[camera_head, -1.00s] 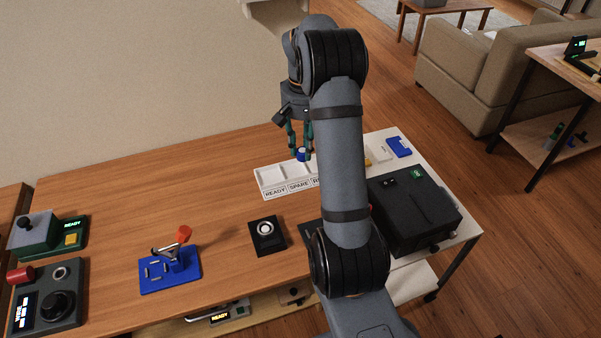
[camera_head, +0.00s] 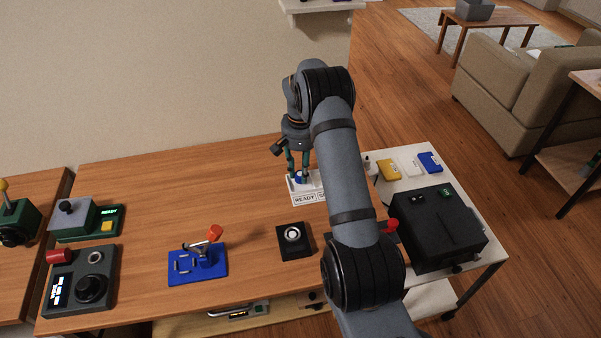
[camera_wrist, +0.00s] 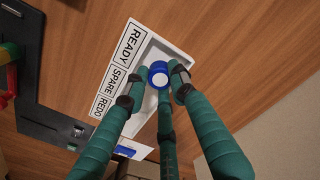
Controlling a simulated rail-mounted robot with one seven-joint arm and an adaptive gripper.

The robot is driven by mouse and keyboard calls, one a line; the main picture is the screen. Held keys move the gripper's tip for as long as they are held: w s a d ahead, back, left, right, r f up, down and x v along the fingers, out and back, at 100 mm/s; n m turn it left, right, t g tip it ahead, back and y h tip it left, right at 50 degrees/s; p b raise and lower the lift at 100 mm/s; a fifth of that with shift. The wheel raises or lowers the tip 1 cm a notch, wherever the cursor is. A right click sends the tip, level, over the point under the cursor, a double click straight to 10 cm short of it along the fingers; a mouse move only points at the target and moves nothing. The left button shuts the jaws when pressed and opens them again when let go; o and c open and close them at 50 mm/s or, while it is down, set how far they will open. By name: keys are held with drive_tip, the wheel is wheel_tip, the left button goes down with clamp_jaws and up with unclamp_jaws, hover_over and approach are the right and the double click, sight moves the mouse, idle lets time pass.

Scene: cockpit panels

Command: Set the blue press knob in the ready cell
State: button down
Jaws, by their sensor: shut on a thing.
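The blue press knob (camera_wrist: 158,74), with a white round top, is held between the fingers of my gripper (camera_wrist: 160,80). In the head view the knob (camera_head: 299,177) shows as a small blue spot between the fingertips (camera_head: 298,172). The white labelled tray (camera_wrist: 178,49) lies below, with its READY label (camera_wrist: 130,42) beside the end cell. In the wrist view the knob overlaps the READY cell. I cannot tell whether the knob touches the cell floor. My arm hides the right part of the tray (camera_head: 309,199) in the head view.
A black block with a white ring (camera_head: 295,241) stands in front of the tray. A blue fixture with a red-tipped lever (camera_head: 200,262) is to the left. A black machine (camera_head: 440,228) stands at the right.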

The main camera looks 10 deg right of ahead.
sight(300, 174)
drive_tip(key=shift+f, duration=0.95)
drive_tip(key=shift+f, duration=0.15)
drive_tip(key=c, duration=1.4)
unclamp_jaws()
drive_tip(key=shift+c, duration=0.2)
wheel_tip(300, 174, up, 12)
drive_tip(key=shift+r, duration=0.2)
drive_tip(key=shift+f, duration=0.1)
